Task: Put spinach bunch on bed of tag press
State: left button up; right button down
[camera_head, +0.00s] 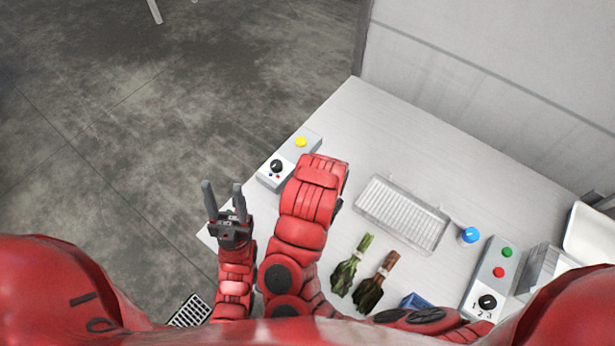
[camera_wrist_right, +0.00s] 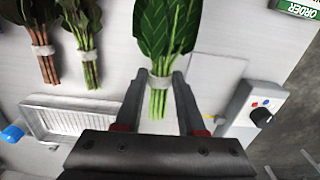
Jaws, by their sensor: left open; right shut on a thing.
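A leafy green spinach bunch (camera_wrist_right: 165,30) with a pale band around its stems is in the right wrist view. My right gripper (camera_wrist_right: 160,100) is shut on its stems, with the leaves pointing up in the picture. Whether the bunch touches the surface below, I cannot tell. A pale flat plate (camera_wrist_right: 218,75) lies beside the bunch, next to a grey box with a black knob (camera_wrist_right: 258,112); this may be the tag press, also in the head view (camera_head: 277,168). In the head view my right gripper and the held bunch are hidden. My left gripper (camera_head: 223,198) is open and empty left of the table.
A green bunch (camera_head: 350,268) and a darker, brown-stemmed bunch (camera_head: 377,282) lie on the table.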

jog(key=shift+f, duration=0.1)
jog(key=shift+w+d, duration=0.1)
jog(key=shift+w, duration=0.25)
jog(key=w, duration=0.4)
jog(key=w+a, duration=0.1)
jog(key=w, duration=0.4)
jog(key=w+f, duration=0.1)
jog(key=w, duration=0.3)
jog(key=shift+w+a, duration=0.2)
jog(key=shift+w, duration=0.2)
jog(key=shift+w+a+f+p, duration=0.1)
jog(key=shift+w+f+p, duration=0.05)
jog(key=shift+w+p, duration=0.2)
notch_tip(320, 180, down, 3)
jog(key=shift+w+r+p, duration=0.1)
jog(key=shift+p, duration=1)
jog(key=shift+f, duration=0.35)
jog(key=shift+f, duration=0.1)
